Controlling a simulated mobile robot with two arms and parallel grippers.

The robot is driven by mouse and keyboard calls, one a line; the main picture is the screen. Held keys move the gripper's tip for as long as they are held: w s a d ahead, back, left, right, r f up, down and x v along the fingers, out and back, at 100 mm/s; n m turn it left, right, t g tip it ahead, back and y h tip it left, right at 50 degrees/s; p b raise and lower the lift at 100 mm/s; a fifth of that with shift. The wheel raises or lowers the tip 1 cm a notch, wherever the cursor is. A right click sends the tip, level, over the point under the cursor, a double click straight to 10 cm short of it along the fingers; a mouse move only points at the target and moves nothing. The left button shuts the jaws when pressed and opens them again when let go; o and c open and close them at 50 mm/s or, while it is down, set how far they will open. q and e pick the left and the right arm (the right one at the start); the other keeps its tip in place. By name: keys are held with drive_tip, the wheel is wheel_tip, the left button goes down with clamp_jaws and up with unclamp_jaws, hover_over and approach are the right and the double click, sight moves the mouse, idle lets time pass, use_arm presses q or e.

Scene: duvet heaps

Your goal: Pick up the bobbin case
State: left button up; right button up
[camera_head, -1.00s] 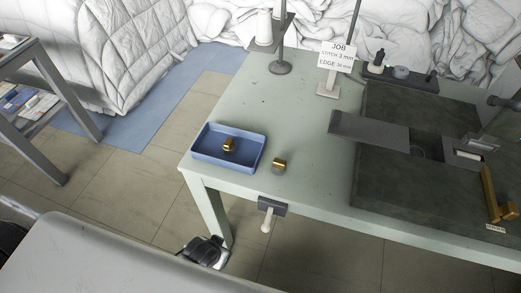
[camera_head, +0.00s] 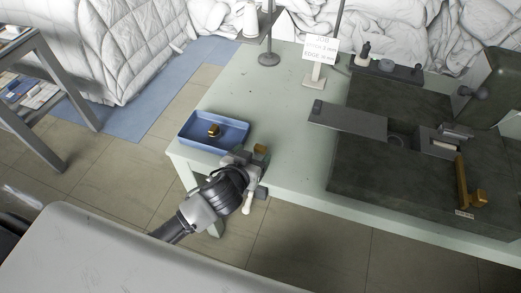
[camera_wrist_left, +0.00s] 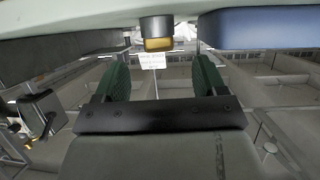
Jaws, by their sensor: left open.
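A small brass and dark bobbin case (camera_head: 262,150) stands on the pale green table near its front edge, to the right of the blue tray. A similar brass piece (camera_head: 213,131) lies inside the tray. My left gripper (camera_head: 243,157) is at the table's front edge, just left of the bobbin case in the head view, and hides part of it. In the left wrist view the bobbin case (camera_wrist_left: 157,36) is ahead of the open fingers (camera_wrist_left: 161,72), roughly centred between them. Nothing is between the fingers. My right gripper is out of view.
The blue tray (camera_head: 184,138) is close beside the left gripper and also shows in the wrist view (camera_wrist_left: 262,28). The table (camera_head: 290,172) is bare right of the case, up to a dark machine bed (camera_head: 375,180). A sign (camera_head: 320,48) and thread stand are farther back.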

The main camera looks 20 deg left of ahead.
sight(259, 150)
use_arm(q)
drive_tip(key=x, duration=0.6)
drive_tip(key=shift+f, duration=0.15)
drive_tip(key=shift+s, duration=0.1)
drive_tip(key=c, duration=1)
